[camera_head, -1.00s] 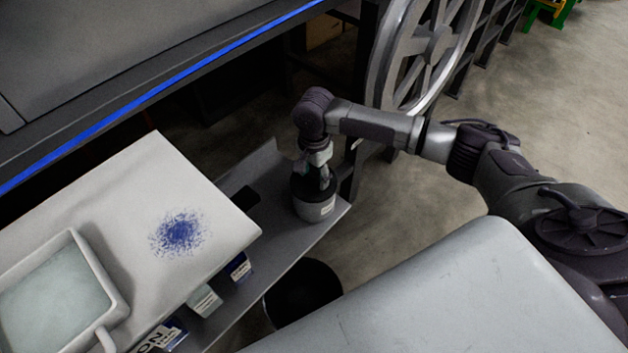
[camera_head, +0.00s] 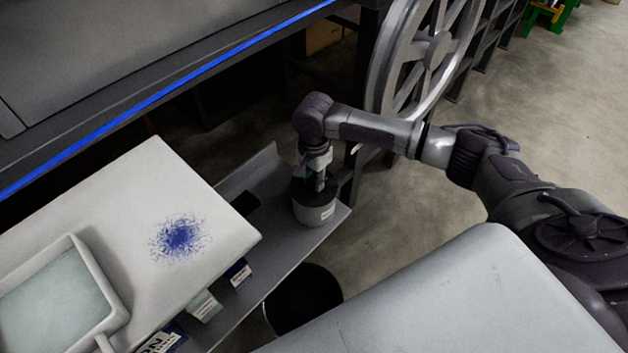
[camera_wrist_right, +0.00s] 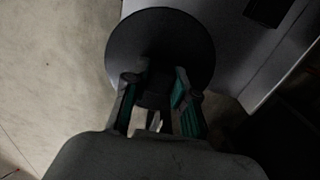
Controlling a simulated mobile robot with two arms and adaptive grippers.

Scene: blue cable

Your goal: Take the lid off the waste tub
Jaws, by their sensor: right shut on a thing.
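The waste tub (camera_head: 313,213) is a light grey round tub with a label, upright near the right end of a low grey shelf. Its dark round lid (camera_head: 299,188) sits on top; in the right wrist view the lid (camera_wrist_right: 160,40) fills the upper middle as a dark disc. My right gripper (camera_head: 319,186) reaches down from above onto the lid's middle. In the right wrist view its two green-padded fingers (camera_wrist_right: 155,92) are shut on the lid's dark knob, which they partly hide. I cannot see a clear gap between lid and tub. My left gripper is not in view.
A black bin (camera_head: 303,298) is on the floor. A large spoked wheel (camera_head: 440,45) stands behind my right arm.

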